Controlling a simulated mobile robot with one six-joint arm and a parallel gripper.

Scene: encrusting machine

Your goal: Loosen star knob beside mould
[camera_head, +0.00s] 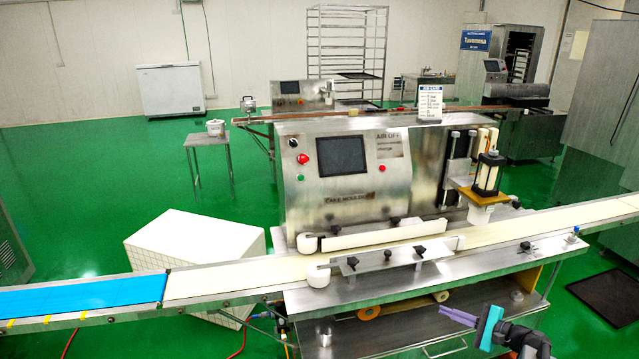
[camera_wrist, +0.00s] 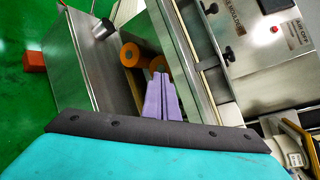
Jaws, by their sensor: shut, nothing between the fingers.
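Several small black knobs are on the machine. In the head view one sits on the front guide rail (camera_head: 420,251), one is on the back rail (camera_head: 395,219), and another is farther right at the belt's front edge (camera_head: 525,246). I cannot tell which is the star knob. The white mould part (camera_head: 482,214) hangs under the press head at the right. My gripper (camera_head: 445,312) is in front of the machine at the lower right, below the belt, apart from the knobs. Its purple fingers are together and empty, also in the wrist view (camera_wrist: 160,78). A black knob (camera_wrist: 212,8) shows at the wrist view's top.
The belt (camera_head: 220,279) runs across the machine, with a blue section (camera_head: 80,296) at left. Orange rollers (camera_head: 369,312) lie under it, above the steel cabinet (camera_head: 390,343). A white tiled block (camera_head: 195,245) stands behind the belt.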

